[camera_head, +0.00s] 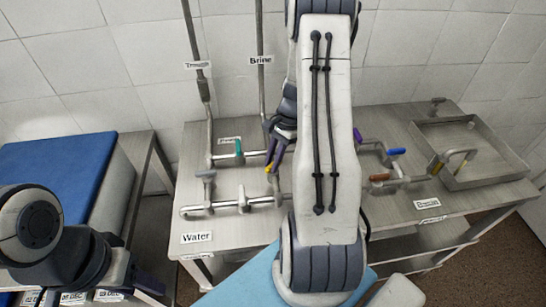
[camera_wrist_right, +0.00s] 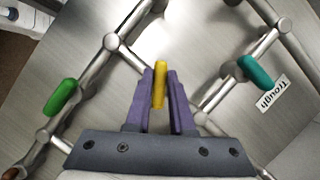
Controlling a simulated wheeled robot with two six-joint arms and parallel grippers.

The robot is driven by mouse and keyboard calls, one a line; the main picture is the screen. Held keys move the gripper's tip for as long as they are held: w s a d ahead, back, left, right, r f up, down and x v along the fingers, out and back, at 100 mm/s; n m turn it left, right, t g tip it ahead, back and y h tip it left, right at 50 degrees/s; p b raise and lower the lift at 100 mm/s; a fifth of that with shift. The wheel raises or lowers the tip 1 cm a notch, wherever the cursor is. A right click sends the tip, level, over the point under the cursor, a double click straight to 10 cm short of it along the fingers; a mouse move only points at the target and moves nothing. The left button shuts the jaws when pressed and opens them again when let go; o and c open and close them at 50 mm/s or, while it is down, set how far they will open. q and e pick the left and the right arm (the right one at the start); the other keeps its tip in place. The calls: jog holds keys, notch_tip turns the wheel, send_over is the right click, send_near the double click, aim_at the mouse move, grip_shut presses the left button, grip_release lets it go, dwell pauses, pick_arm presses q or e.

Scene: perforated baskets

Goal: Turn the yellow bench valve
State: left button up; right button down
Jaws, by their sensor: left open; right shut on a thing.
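The yellow valve handle (camera_wrist_right: 160,82) stands between the purple fingers of my right gripper (camera_wrist_right: 160,95) in the wrist view. The gripper is shut on it. In the head view, the handle's yellow tip (camera_head: 268,169) shows at the ends of my right gripper's fingers (camera_head: 272,158), above the pipework on the metal bench (camera_head: 215,240). My right arm hides the middle of the bench. My left gripper (camera_head: 150,284) is open at the lower left, away from the valve, and only partly visible.
A teal handle (camera_head: 238,147) and a green handle (camera_wrist_right: 62,97) are on nearby pipes. Purple (camera_head: 357,135), blue (camera_head: 397,151) and brown (camera_head: 379,177) handles sit right of my arm. A metal basin (camera_head: 500,180) is at the right. A blue-topped surface (camera_head: 60,165) stands left.

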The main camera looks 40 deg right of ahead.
jog(key=n+g, duration=0.1)
jog(key=n, duration=0.1)
jog(key=n+g+p, duration=0.1)
jog(key=n, duration=0.2)
jog(key=shift+s+n+h+p, duration=0.15)
jog(key=shift+n+h+p, duration=0.15)
jog(key=shift+h, duration=0.1)
jog(key=n, duration=0.2)
jog(key=n+g+h, duration=0.1)
jog(key=n, duration=0.1)
jog(key=shift+s+n+g+p, duration=0.1)
jog(key=shift+n+g+p, duration=0.2)
jog(key=shift+n+p, duration=0.1)
jog(key=shift+n+h, duration=0.3)
jog(key=c, duration=0.8)
grip_release()
jog(key=shift+d+r, duration=0.1)
jog(key=shift+r, duration=0.1)
jog(key=b+v, duration=0.2)
jog(key=v, duration=0.8)
